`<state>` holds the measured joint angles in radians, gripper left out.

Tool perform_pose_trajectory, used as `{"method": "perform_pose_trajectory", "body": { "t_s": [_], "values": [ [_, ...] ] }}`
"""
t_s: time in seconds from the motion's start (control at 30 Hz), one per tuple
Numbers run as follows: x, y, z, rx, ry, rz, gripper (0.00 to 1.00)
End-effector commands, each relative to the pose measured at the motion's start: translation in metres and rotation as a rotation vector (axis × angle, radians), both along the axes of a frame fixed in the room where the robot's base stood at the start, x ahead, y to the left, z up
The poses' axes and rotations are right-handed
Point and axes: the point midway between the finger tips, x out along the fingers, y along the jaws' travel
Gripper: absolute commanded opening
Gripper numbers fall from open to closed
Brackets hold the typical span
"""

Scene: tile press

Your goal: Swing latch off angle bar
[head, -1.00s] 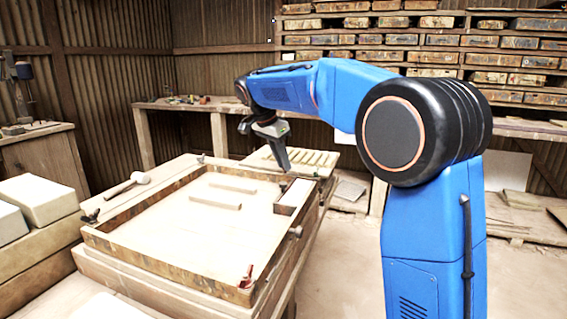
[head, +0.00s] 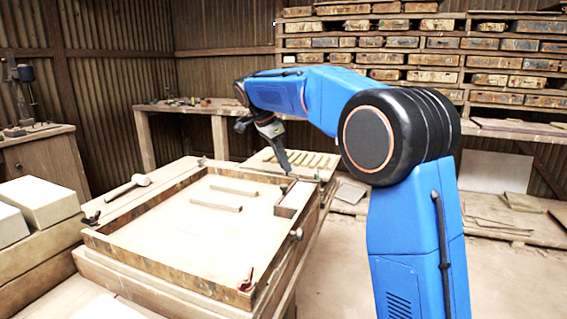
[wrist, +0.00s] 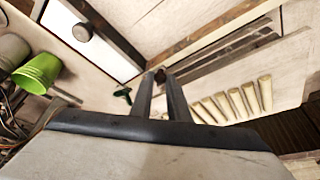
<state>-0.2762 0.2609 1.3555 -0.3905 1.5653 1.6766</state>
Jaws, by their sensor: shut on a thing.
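My gripper (head: 287,171) points down at the far right corner of the wooden frame (head: 165,266). In the wrist view its two fingers (wrist: 160,80) are close together and shut on a small dark piece (wrist: 160,74), which seems to be the latch. The fingers cover most of it. Long grey strips (wrist: 225,57) run beside the frame's wooden edge in the wrist view; one may be the angle bar, but I cannot tell which. A red latch-like piece (head: 247,279) sits at the near corner and a dark one (head: 91,217) at the left corner.
Two wooden strips (head: 216,205) lie inside the frame. A round knob (head: 296,234) sticks out of its right side. A slatted rack (head: 300,160) stands behind. The wrist view shows a green cup (wrist: 38,73).

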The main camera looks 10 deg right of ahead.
Motion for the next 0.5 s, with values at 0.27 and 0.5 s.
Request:
{"method": "perform_pose_trajectory", "body": {
  "t_s": [0.27, 0.5],
  "values": [
    [0.0003, -0.0002, 0.0, 0.0, -0.001, 0.0, 0.34],
    [0.0001, 0.0014, 0.0033, 0.0, -0.001, 0.001, 0.34]
  ]
}}
